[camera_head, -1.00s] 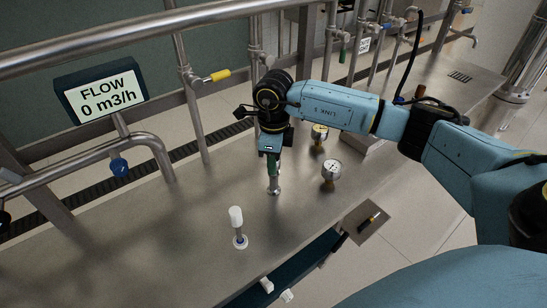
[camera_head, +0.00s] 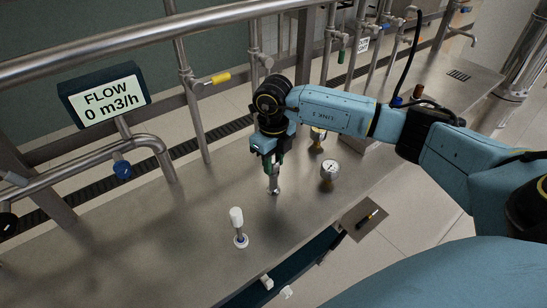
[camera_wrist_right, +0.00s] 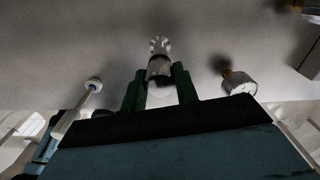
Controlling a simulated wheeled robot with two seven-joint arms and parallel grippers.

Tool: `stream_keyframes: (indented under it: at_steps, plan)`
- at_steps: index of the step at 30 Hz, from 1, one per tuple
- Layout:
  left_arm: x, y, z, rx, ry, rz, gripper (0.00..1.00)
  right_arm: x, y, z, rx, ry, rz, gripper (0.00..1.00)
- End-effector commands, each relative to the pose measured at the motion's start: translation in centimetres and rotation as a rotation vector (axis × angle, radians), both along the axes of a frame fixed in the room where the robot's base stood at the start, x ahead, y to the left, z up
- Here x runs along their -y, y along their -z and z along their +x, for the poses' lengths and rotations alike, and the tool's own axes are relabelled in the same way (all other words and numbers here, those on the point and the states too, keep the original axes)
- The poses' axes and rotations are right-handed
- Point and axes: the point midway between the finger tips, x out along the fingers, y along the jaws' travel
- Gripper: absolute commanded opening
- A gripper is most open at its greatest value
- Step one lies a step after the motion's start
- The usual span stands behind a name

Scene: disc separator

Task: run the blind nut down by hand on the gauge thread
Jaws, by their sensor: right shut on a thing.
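My right gripper (camera_head: 272,165) points down at a short metal fitting (camera_head: 275,189) standing on the steel bench top. In the right wrist view, the green fingers (camera_wrist_right: 160,88) are shut on a grey metal cylindrical piece, which looks like the blind nut (camera_wrist_right: 159,66). A lighter stepped metal part (camera_wrist_right: 159,45), perhaps the gauge thread, lines up with its far end. I cannot tell how far the nut sits on the thread, as the fingers hide part of it. My left gripper is not in view.
A dial gauge (camera_head: 329,170) stands close to the right of the gripper, with another gauge (camera_head: 317,137) behind it. Pipes and a flow display (camera_head: 103,99) line the back. Bench between post and pipes is clear.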

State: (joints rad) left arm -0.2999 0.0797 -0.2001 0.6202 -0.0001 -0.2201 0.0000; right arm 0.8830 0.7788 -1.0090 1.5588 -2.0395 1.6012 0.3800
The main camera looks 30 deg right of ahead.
Motion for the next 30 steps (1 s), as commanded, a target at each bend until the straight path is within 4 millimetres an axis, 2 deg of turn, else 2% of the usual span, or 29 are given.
stream_keyframes:
  at_steps: [8, 16, 26, 30]
  plan:
    - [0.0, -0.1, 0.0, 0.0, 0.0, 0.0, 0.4, -0.1, -0.1, 0.1, 0.001, 0.014, 0.002, 0.03]
    - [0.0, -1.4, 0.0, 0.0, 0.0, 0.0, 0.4, -0.1, -0.2, 0.1, 0.002, 0.255, 0.002, 0.02]
    - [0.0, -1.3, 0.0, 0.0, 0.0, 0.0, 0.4, -0.1, -0.1, 0.1, 0.005, 0.287, 0.002, 0.03]
    - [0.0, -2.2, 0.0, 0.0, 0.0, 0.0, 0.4, -0.1, -0.3, 0.1, 0.003, 0.403, 0.002, 0.03]
